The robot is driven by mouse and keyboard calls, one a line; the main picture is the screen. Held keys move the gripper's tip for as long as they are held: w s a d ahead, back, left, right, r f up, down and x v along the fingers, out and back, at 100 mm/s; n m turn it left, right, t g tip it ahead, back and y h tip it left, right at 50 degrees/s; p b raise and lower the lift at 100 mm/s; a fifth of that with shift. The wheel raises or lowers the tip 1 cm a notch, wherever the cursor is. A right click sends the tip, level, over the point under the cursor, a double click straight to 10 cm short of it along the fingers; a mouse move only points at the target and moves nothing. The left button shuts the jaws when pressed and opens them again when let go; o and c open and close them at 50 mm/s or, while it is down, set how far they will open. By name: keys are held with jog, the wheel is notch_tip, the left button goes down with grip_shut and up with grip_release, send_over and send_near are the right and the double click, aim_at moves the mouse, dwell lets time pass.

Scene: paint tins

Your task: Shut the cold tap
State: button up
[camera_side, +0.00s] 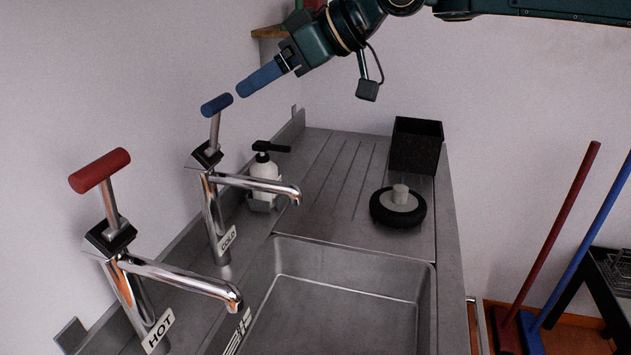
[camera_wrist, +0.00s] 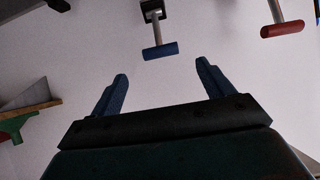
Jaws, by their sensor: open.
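The cold tap (camera_side: 212,215) is a chrome tap with a COLD label on its stem, standing behind the sink. Its lever rises to a blue bar handle (camera_side: 217,105), tilted slightly to the right at the top. In the wrist view the blue handle (camera_wrist: 160,51) lies just beyond the fingertips, within the gap between them. My gripper (camera_side: 241,91) is just right of and a little above the blue handle, apart from it. In the wrist view my gripper (camera_wrist: 162,70) has its two blue fingers spread with nothing between them.
The hot tap (camera_side: 125,280) with a red handle (camera_side: 100,171) stands at the near left. A soap bottle (camera_side: 264,170) stands beyond the cold tap. A black box (camera_side: 416,146) and a round black item (camera_side: 398,208) sit on the drainer. The sink (camera_side: 340,310) is empty where visible.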

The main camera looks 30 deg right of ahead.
jog(key=shift+s+d+r, duration=0.15)
jog(key=shift+s, duration=0.05)
jog(key=shift+c, duration=0.2)
jog(key=shift+d+n, duration=0.1)
jog(key=shift+n, duration=0.2)
jog(key=c, duration=1.1)
jog(key=shift+s+d+r+n, duration=0.2)
jog(key=shift+s+n, duration=0.05)
jog(key=shift+n, duration=0.45)
grip_shut()
jog(key=s+d+r+n, duration=0.2)
jog(key=s+d+n, duration=0.2)
jog(key=n, duration=1.2)
jog(key=shift+t+y, duration=0.4)
